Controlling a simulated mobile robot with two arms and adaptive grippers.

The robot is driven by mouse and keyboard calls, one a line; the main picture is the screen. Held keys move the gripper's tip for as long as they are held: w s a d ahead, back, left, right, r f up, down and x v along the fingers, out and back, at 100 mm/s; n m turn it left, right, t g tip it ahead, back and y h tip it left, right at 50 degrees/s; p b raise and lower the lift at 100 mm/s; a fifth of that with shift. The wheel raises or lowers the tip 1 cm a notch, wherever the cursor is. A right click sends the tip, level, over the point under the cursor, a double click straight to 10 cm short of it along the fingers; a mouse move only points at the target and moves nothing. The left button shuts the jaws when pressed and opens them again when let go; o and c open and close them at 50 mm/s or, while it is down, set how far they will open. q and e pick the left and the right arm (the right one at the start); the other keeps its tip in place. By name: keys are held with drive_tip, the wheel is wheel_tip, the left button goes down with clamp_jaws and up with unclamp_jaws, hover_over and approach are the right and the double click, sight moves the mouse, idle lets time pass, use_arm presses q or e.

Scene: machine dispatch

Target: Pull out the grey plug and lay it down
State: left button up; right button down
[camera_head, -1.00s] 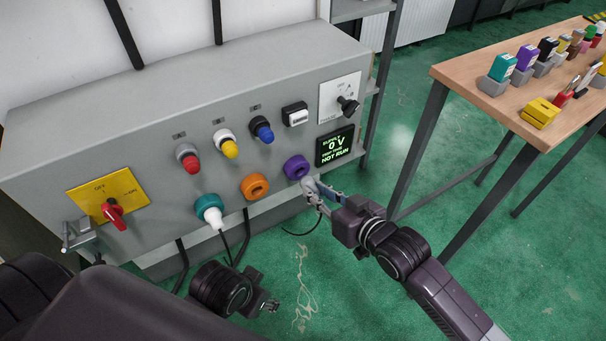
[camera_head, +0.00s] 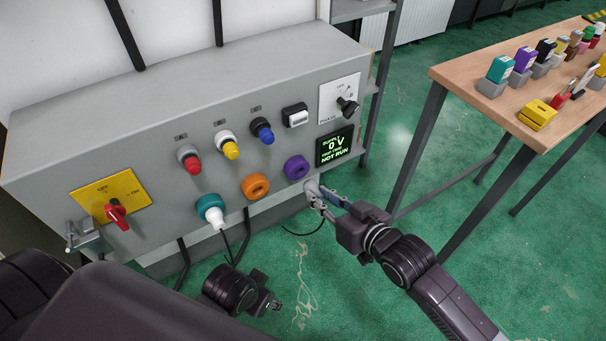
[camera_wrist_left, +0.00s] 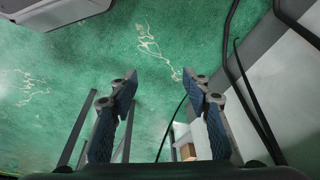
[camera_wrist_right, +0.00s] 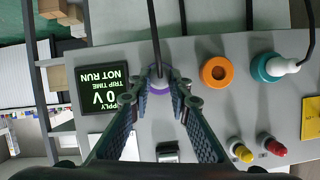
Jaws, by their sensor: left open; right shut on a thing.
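The grey plug (camera_head: 311,188) is held in the fingertips of my right gripper (camera_head: 319,196), just below and in front of the purple socket (camera_head: 296,167). In the head view the socket face is largely uncovered and the plug appears apart from it. In the right wrist view the plug (camera_wrist_right: 160,86) lies between the fingers and overlaps the purple socket (camera_wrist_right: 157,82). A black cable (camera_head: 305,232) hangs from the plug. My left gripper (camera_head: 272,305) is low over the floor; its fingers (camera_wrist_left: 160,88) are apart and empty.
The grey panel (camera_head: 60,150) also carries an orange socket (camera_head: 256,186), a teal socket with a white plug (camera_head: 215,217), buttons, a red switch (camera_head: 117,213) and a display (camera_head: 334,146) reading 0 V. A wooden table (camera_head: 470,78) with several small items stands right; its middle front is partly clear.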

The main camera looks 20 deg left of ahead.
use_arm(q)
drive_tip(key=shift+s+f, duration=0.1)
drive_tip(key=shift+f, duration=0.2)
drive_tip(key=shift+r, duration=0.1)
